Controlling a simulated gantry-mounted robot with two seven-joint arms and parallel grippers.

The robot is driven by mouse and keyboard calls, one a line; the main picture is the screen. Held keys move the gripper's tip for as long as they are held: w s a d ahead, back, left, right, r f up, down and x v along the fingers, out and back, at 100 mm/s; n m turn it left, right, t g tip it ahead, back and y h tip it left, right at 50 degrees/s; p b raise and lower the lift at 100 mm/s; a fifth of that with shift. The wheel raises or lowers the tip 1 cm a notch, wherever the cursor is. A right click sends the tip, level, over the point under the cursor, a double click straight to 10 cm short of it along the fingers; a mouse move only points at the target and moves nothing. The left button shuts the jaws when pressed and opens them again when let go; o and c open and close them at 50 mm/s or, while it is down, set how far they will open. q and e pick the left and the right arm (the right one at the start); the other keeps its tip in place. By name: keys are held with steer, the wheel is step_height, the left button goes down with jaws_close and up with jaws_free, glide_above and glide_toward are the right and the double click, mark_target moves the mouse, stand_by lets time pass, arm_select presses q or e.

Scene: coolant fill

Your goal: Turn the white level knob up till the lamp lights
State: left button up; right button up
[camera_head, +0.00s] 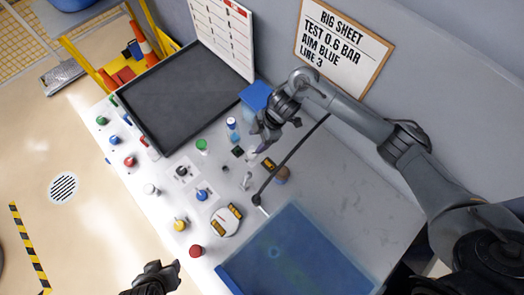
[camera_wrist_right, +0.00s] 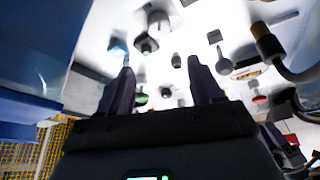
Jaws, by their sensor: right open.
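A white knob (camera_head: 150,189) stands in the row of coloured knobs along the near left edge of the white table (camera_head: 330,175). My right gripper (camera_head: 262,140) is over the back middle of the table, well apart from the white knob. In the right wrist view its two fingers (camera_wrist_right: 163,75) are spread with nothing between them. My left gripper (camera_head: 158,272) is at the bottom edge, off the table's near side; its fingers are too dark to read. I cannot tell which small part is the lamp.
Green, blue, red and yellow knobs flank the white one.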

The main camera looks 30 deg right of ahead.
mark_target(252, 153)
steer(key=b+x, duration=0.1)
steer(key=x, duration=0.2)
steer(key=d+x, duration=0.1)
steer(key=x, duration=0.2)
steer(key=d+f+b+x, duration=0.1)
steer(key=x, duration=0.3)
steer(key=shift+s+r+b, duration=0.15)
steer(key=shift+s+b, duration=0.05)
steer(key=shift+b, duration=0.1)
